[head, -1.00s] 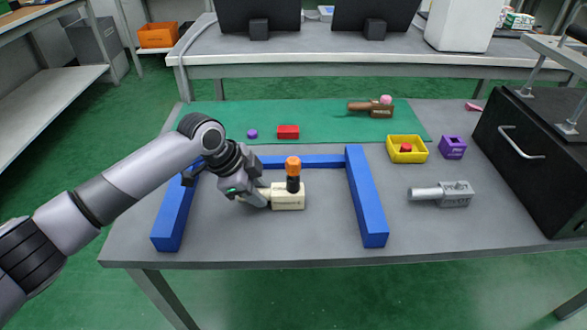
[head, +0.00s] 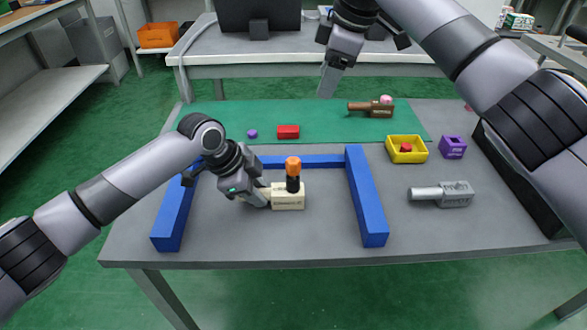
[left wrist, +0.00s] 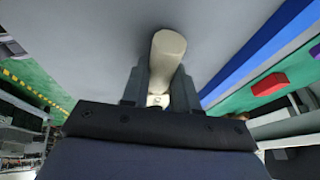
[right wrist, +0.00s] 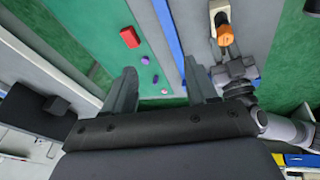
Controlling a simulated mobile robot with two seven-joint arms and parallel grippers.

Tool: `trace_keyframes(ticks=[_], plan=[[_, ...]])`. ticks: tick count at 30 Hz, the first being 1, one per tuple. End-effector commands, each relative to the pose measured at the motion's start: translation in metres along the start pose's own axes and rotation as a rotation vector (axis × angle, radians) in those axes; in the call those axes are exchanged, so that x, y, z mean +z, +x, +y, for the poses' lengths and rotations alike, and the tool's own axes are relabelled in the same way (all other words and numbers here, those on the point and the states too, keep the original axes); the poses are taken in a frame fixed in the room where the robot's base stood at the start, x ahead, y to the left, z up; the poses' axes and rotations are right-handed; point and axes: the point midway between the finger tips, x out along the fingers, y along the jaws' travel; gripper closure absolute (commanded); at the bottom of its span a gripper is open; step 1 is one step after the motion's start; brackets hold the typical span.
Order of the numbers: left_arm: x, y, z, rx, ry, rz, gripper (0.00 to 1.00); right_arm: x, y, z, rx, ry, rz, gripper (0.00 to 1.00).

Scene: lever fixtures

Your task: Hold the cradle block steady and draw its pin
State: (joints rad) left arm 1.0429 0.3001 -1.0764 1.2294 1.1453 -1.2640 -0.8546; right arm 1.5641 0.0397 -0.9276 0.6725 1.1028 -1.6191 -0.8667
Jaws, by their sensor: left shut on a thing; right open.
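The cream cradle block (head: 288,202) sits on the grey table inside a blue frame. Its pin (head: 293,172), black with an orange top, stands upright in it. My left gripper (head: 262,196) is shut on the block's cream handle, which shows between the fingers in the left wrist view (left wrist: 167,55). My right gripper (head: 328,84) is open and empty, high above the far part of the table and away from the pin. The right wrist view shows the orange pin top (right wrist: 225,35) beyond the right finger.
Blue bars (head: 366,195) stand left, right and behind the block. A red block (head: 288,132) and purple piece (head: 252,133) lie on the green mat (head: 220,115). A brown fixture (head: 370,109), yellow tray (head: 392,157), purple box (head: 452,147) and grey fixture (head: 455,194) are further right.

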Motion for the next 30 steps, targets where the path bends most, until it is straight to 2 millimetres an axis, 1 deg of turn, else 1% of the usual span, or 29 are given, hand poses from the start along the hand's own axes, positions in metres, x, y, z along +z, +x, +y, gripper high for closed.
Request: trace_keyframes(ticks=[1, 3, 6, 9, 12, 17, 20, 30], plan=[[0.001, 0.001, 0.000, 0.001, -0.001, -0.001, 1.00, -0.012, 0.011, -0.019, -0.047, -0.034, -0.040, 0.43], [0.001, 0.001, 0.000, 0.001, -0.001, -0.001, 1.00, -0.022, 0.022, -0.042, -0.103, -0.072, -0.096, 0.43], [0.001, 0.001, 0.000, 0.001, -0.001, -0.001, 1.00, -0.033, 0.033, -0.068, -0.166, -0.114, -0.163, 0.43], [0.001, 0.001, 0.000, 0.001, -0.001, -0.001, 1.00, -0.039, 0.038, -0.086, -0.206, -0.143, -0.211, 0.43], [0.001, 0.001, 0.000, 0.001, -0.001, -0.001, 1.00, -0.042, 0.042, -0.096, -0.227, -0.159, -0.237, 0.43], [0.001, 0.001, 0.000, 0.001, -0.001, -0.001, 1.00, -0.040, 0.051, -0.101, -0.234, -0.164, -0.246, 0.43], [0.001, 0.001, 0.000, 0.001, -0.001, -0.001, 1.00, -0.037, 0.063, -0.103, -0.236, -0.162, -0.246, 0.43], [0.001, 0.000, 0.000, 0.001, 0.000, -0.001, 1.00, -0.023, 0.111, -0.113, -0.234, -0.161, -0.246, 0.43]])
